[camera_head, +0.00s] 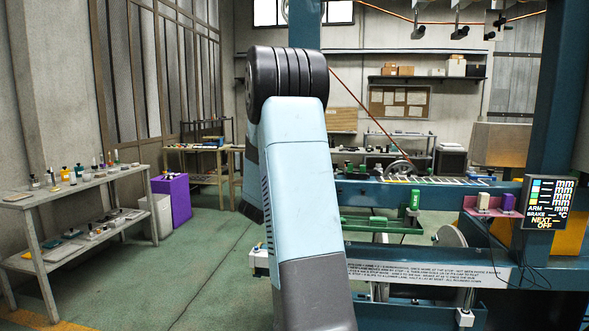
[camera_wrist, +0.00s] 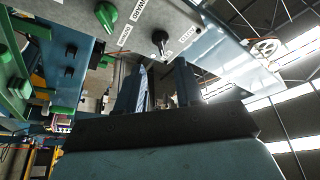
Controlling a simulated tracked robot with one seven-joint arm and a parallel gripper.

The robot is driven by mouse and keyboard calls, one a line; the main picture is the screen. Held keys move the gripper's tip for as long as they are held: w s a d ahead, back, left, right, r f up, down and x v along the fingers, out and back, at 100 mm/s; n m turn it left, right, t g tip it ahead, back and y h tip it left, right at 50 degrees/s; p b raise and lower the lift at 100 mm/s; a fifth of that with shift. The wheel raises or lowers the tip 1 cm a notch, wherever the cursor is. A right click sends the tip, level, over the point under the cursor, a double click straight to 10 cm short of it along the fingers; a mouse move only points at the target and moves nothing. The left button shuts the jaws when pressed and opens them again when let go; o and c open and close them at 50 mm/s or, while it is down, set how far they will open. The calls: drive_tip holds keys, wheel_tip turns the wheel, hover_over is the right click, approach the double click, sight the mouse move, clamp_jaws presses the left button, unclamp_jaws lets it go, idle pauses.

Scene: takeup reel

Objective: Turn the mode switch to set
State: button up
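In the wrist view, a grey panel carries a black knob (camera_wrist: 160,38) with small white label plates around it, and a green knob (camera_wrist: 106,14) to its left. A pale mark shows on the black knob's lower side. My gripper (camera_wrist: 161,74) is open, its two dark fingers apart with nothing seen between them. The black knob appears beyond the fingertips, roughly in line with the gap, and seems apart from them. In the head view my arm hides the gripper and the panel.
Green parts (camera_wrist: 15,85) stand at the wrist view's left. In the head view, a blue machine frame (camera_head: 385,194) with a black display (camera_head: 549,203) fills the right. A shelf table (camera_head: 75,190) with small items stands left. Green floor (camera_head: 190,270) lies clear between.

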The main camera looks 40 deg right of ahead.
drive_tip(key=shift+v, duration=2.75)
drive_tip(key=w+a+r+n+t+y, duration=0.1)
drive_tip(key=a+r+n+t+y, duration=0.1)
drive_tip(key=a+n+t+y, duration=0.25)
drive_tip(key=w+a+r+n+t+y, duration=0.1)
drive_tip(key=a+r+n+y, duration=0.2)
drive_tip(key=a+y, duration=0.35)
drive_tip(key=s+a+n+y, duration=0.5)
drive_tip(key=a+n, duration=0.1)
drive_tip(key=a, duration=0.7)
drive_tip(key=s+a+f+n+g+y, duration=0.1)
drive_tip(key=s+a+f+n+g, duration=0.1)
drive_tip(key=s, duration=0.7)
drive_tip(key=s+a+f+n+g+y, duration=0.1)
drive_tip(key=s+a+f+n+g, duration=0.1)
drive_tip(key=s, duration=0.7)
drive_tip(key=s+a+f+n+g+y, duration=0.1)
drive_tip(key=s+a+n+g, duration=0.3)
drive_tip(key=s, duration=0.6)
drive_tip(key=shift+a+f+n, duration=0.55)
drive_tip(key=shift+a+n, duration=0.1)
drive_tip(key=shift+a, duration=0.3)
drive_tip(key=shift+d+g, duration=0.15)
drive_tip(key=shift+g, duration=0.1)
